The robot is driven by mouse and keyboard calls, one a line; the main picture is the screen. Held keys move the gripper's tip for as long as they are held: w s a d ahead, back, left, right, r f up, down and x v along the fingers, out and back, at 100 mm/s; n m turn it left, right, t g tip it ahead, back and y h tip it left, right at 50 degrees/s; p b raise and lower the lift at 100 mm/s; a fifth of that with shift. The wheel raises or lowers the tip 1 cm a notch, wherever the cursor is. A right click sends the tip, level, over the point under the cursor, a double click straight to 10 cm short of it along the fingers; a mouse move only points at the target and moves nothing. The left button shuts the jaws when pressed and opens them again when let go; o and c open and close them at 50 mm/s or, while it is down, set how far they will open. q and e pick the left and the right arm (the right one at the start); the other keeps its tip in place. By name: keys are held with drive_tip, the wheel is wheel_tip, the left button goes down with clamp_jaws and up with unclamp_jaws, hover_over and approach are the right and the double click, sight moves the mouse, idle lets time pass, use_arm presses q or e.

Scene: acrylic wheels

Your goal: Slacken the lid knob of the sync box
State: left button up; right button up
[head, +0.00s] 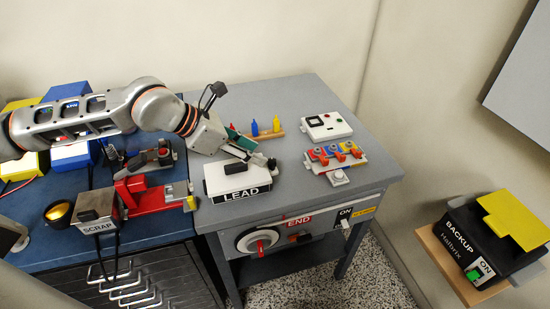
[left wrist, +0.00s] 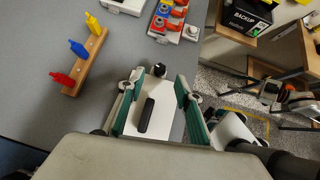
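No box in view carries a readable SYNC label. A white box marked LEAD (head: 238,192) stands near the front of the grey table, with a black bar handle on top. It also shows in the left wrist view (left wrist: 168,118). A black knob (left wrist: 158,70) shows at its far end, and in the head view at its right end (head: 271,163). My left gripper (left wrist: 159,77) is open, its green-padded fingers on either side of the box top and the knob between the tips, gaps visible. My right gripper is not in the head view; grey arm parts (left wrist: 290,98) at the wrist view's right may be it.
A wooden rack (head: 268,135) with coloured pegs, a white device (head: 326,126) and a block with red levers (head: 335,157) stand behind and right. A red clamp fixture (head: 150,196) and SCRAP box (head: 97,208) are left. A BACKUP box (head: 470,238) sits on a shelf.

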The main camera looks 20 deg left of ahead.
sight(271, 160)
use_arm(q)
drive_tip(key=x, duration=0.6)
drive_tip(key=shift+s, duration=0.1)
drive_tip(key=shift+c, duration=0.4)
clamp_jaws()
